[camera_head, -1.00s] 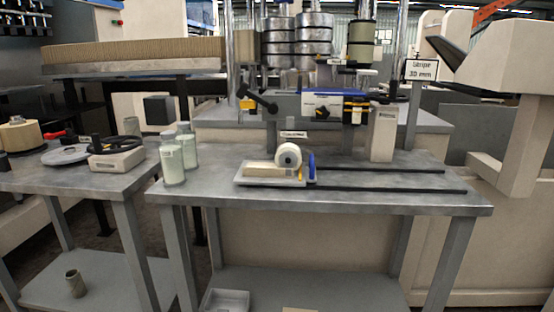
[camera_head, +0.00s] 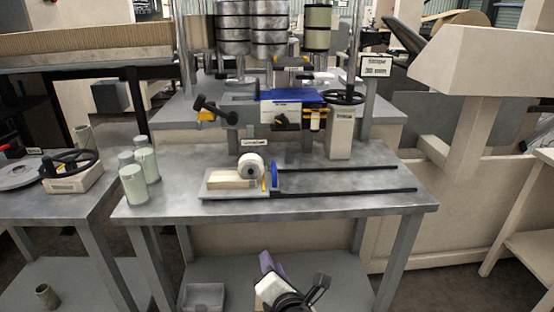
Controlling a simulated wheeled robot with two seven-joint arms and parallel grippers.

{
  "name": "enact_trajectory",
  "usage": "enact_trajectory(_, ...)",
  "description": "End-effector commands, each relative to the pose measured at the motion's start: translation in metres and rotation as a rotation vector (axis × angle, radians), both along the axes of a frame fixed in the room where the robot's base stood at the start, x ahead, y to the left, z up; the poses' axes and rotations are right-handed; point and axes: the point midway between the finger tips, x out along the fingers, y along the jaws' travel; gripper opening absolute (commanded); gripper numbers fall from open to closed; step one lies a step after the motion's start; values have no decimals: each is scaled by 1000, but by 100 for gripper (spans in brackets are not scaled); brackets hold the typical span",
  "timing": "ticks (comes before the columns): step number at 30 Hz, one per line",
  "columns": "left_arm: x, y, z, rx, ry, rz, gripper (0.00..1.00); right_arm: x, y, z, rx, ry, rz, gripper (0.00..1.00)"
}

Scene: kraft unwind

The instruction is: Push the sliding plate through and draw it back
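The sliding plate appears to be the pale flat plate (camera_head: 212,193) on the grey table, at the left end of two dark rails. It carries a tan block (camera_head: 231,178) and a white roll (camera_head: 251,166), with a blue upright piece (camera_head: 274,174) at its right end. My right gripper (camera_head: 299,298) comes in at the bottom edge, in front of and below the table top, well apart from the plate. Its fingers are dark and partly cut off, so its opening is unclear. My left gripper is not in view.
The two rails (camera_head: 345,192) run right across a bare table top (camera_head: 370,178). Several pale cylinders (camera_head: 133,185) stand at the table's left. A beige post with a black handwheel (camera_head: 342,130) stands behind the rails. A side table (camera_head: 75,208) is at left.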

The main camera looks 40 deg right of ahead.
Motion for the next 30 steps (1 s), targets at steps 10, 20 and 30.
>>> enact_trajectory(10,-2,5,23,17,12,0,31,47,-47,145,-750,19,-42,29)
enact_trajectory(20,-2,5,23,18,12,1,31,84,-68,150,-789,20,-39,29)
enact_trajectory(30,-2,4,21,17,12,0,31,129,-95,148,-784,21,-36,29)
